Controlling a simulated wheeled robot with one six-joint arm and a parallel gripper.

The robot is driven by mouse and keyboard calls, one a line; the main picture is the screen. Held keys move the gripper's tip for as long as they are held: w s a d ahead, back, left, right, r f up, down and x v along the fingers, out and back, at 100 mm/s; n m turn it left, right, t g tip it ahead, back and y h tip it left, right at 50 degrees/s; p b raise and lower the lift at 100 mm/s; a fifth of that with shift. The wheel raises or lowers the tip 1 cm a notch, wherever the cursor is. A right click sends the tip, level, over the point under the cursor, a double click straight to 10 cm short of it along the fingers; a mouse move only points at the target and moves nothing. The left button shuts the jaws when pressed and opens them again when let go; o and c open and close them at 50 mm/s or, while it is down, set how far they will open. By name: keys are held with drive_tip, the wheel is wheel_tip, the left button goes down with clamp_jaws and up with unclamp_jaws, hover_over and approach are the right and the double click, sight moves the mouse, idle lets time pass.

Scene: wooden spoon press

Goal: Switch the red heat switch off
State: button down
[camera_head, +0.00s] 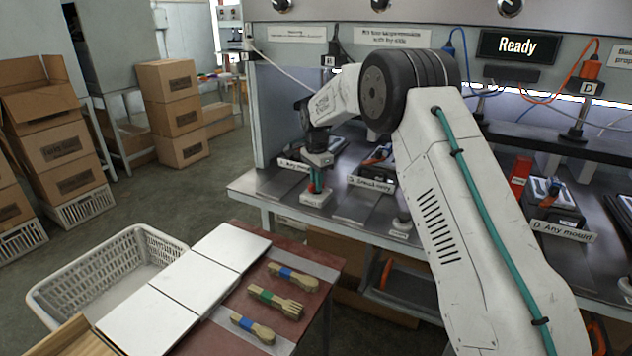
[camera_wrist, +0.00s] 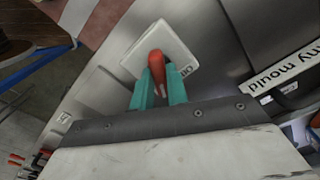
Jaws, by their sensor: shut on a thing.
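The red heat switch (camera_wrist: 157,66) is a red lever on a pale square base (camera_wrist: 172,40), at the front edge of the metal bench. In the wrist view the teal fingers of my gripper (camera_wrist: 159,88) stand on both sides of the red lever and are shut on it. In the head view my gripper (camera_head: 317,182) points down at the switch base (camera_head: 316,197). The red lever shows there only as a small patch between the fingers. Lettering on the base is partly visible, but I cannot read the switch position from it.
Mould stations with labels stand on the metal bench (camera_head: 262,184), one labelled "D. Any mould" (camera_head: 562,231). A display (camera_head: 517,46) reads "Ready". A white basket (camera_head: 60,290) and a table with wooden utensils (camera_head: 275,298) are at the lower left. Cardboard boxes (camera_head: 60,145) stand behind.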

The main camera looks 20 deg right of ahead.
drive_tip(key=shift+n, duration=0.3)
drive_tip(key=n, duration=1.1)
drive_tip(key=shift+n, duration=0.3)
idle(0.3)
drive_tip(key=c, duration=1.4)
unclamp_jaws()
drive_tip(key=shift+r, duration=0.1)
wheel_tip(320, 180, up, 8)
drive_tip(key=shift+f, duration=0.15)
